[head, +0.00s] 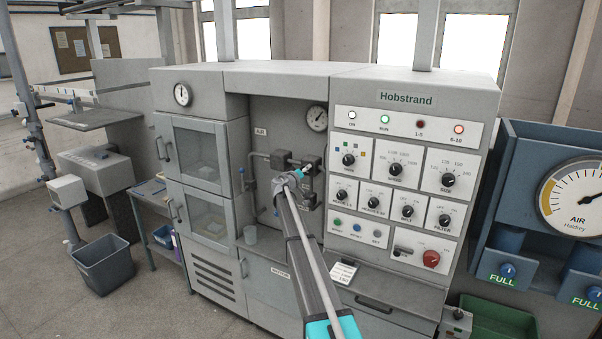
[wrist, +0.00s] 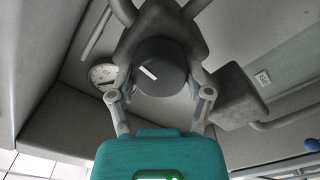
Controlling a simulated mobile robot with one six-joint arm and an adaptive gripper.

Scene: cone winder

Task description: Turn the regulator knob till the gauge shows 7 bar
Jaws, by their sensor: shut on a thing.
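The regulator knob (wrist: 160,66) is dark and round with a white pointer line, and it sits between the fingers of my gripper (wrist: 160,94) in the wrist view. My gripper is shut on it from both sides. In the head view my gripper (head: 296,177) reaches into the machine's recess and hides the knob. The small round gauge (head: 317,118) is on the recess's back panel, above and right of my gripper. It also shows in the wrist view (wrist: 103,75), partly behind a finger. Its needle is too small to read surely.
Dark pipework (head: 257,155) surrounds the regulator in the recess. The Hobstrand control panel (head: 408,150) stands to the right, glazed cabinet doors (head: 195,152) to the left. A large AIR gauge (head: 577,200) is on a separate blue unit at far right.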

